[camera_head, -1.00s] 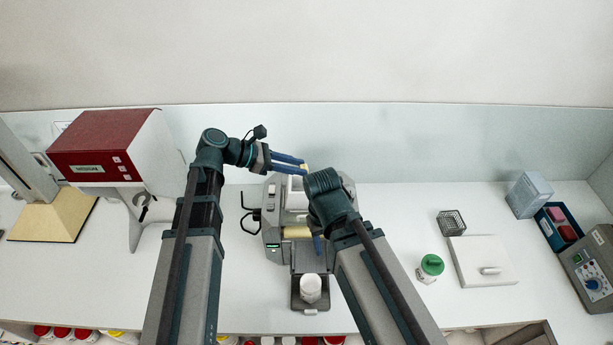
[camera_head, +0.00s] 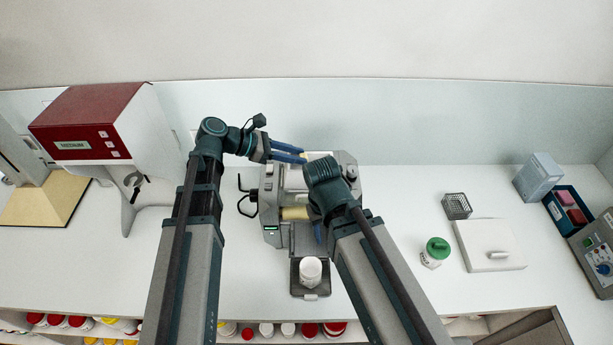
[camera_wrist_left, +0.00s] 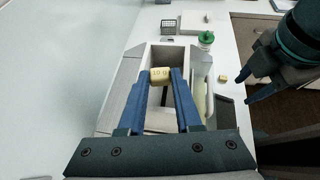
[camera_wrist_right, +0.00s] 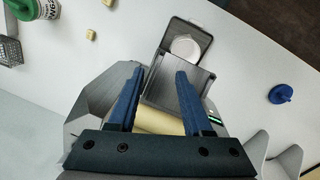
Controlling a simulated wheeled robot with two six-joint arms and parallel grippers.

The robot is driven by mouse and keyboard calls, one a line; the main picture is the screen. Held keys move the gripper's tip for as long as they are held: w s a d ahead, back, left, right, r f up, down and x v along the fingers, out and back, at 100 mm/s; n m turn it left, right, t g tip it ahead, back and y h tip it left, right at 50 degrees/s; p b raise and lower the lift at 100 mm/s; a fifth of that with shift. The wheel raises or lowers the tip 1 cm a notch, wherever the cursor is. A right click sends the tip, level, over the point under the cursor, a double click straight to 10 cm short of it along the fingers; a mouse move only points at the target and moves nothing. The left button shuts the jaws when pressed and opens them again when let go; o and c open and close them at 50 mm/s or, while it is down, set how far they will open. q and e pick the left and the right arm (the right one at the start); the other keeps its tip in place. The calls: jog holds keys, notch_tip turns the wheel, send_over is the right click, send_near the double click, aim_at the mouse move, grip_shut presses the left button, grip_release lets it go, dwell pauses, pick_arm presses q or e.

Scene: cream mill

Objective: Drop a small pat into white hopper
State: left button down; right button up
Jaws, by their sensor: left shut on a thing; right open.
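My left gripper (camera_head: 304,155) is shut on a small pale-yellow pat (camera_wrist_left: 160,75), with marks on its face, in the left wrist view. The pat is held between the fingertips, over the open white hopper (camera_wrist_left: 172,52) on top of the grey mill (camera_head: 271,212). The hopper's walls show around and beyond the pat. In the head view the pat is mostly hidden by the fingertips and the right wrist. My right gripper (camera_wrist_right: 155,75) is open and empty, above the front of the mill near its cream roller (camera_wrist_right: 157,120).
A white jar (camera_head: 310,270) stands on the mill's front plate. Loose yellow pats (camera_wrist_right: 91,34) lie on the counter. A red-topped machine (camera_head: 92,125) stands left.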

jog(key=shift+f, duration=0.1)
pick_arm(q)
jog(key=c, duration=0.5)
grip_release()
jog(key=shift+f, duration=0.1)
jog(key=shift+p+v, duration=3.35)
jog(key=shift+v, duration=3.6)
pick_arm(e)
notch_tip(320, 180, up, 7)
jog(key=shift+f, duration=0.15)
pick_arm(q)
jog(key=shift+s+f, duration=0.1)
pick_arm(e)
jog(key=shift+s+f, duration=0.1)
jog(key=shift+s, duration=0.05)
